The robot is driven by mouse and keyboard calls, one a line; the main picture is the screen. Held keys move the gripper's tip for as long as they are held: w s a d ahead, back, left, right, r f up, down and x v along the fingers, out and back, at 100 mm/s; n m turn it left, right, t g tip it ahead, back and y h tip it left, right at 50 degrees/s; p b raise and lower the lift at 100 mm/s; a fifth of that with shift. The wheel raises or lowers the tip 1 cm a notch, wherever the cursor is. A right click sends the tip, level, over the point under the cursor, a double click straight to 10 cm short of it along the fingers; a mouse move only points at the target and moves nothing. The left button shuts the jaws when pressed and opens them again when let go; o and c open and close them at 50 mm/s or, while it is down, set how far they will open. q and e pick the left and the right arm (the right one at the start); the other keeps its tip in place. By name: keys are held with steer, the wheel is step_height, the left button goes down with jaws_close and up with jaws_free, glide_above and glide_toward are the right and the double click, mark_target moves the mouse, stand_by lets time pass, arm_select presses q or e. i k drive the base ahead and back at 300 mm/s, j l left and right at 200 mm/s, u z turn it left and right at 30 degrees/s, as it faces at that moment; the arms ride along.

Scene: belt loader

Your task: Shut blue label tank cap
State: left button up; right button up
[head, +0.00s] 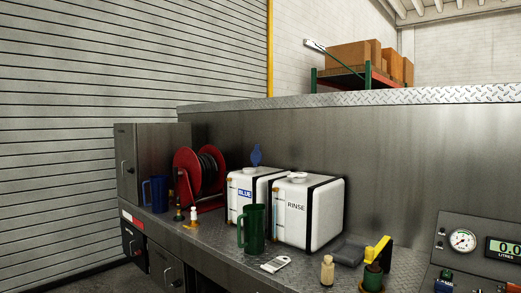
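The white tank with the blue "BLUE" label (262,185) stands on the metal counter, behind and left of the "RINSE" tank. Its blue cap (256,155) stands up above the tank's top, tilted open, with the white filler neck (249,169) below it. How the cap is hinged is too small to tell. Neither of my grippers is in view.
The "RINSE" tank (321,215) stands close on the right, with a green jug (252,229) in front. A red hose reel (187,175) and blue jug (156,194) are at left. Small bottles, a yellow-handled valve (377,252) and a gauge panel (478,226) are nearer.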

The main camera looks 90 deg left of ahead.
mark_target(256, 157)
steer(key=j+u, duration=0.1)
steer(key=u, duration=2.8)
